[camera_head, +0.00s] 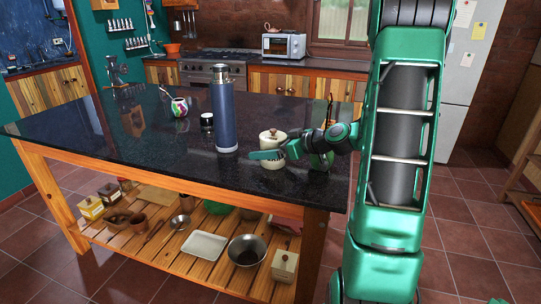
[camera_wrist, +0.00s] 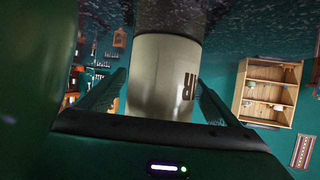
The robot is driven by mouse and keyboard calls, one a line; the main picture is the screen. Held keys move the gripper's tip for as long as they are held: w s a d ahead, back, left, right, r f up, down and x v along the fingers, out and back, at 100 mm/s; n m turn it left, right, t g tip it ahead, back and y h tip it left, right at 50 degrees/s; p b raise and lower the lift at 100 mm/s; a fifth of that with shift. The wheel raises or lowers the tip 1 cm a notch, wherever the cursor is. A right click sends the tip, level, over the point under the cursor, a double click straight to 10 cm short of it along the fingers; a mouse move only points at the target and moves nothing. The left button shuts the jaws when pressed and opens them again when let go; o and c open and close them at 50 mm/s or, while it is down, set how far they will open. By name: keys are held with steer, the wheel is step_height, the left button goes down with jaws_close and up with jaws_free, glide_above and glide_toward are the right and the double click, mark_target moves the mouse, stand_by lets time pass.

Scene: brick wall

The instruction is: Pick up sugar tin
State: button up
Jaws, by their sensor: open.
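The sugar tin (camera_head: 273,142) is a cream-coloured tin with a small knob on top. It stands upright on the dark stone table near its front right edge. In the wrist view, which is upside down, the tin (camera_wrist: 155,75) shows dark letters, only partly visible. My gripper (camera_head: 268,155) reaches in low from the right, with one green finger across the tin's front. In the wrist view my gripper (camera_wrist: 162,95) is open, with one finger on each side of the tin. Whether the fingers touch it is unclear.
A tall blue flask (camera_head: 223,110) stands left of the tin, with a small dark jar (camera_head: 207,121) beyond. A colourful round cup (camera_head: 180,107) is farther left. The table's left part is mostly clear.

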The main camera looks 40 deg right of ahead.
steer(key=shift+x, duration=1)
steer(key=shift+r, duration=0.1)
steer(key=c, duration=1.5)
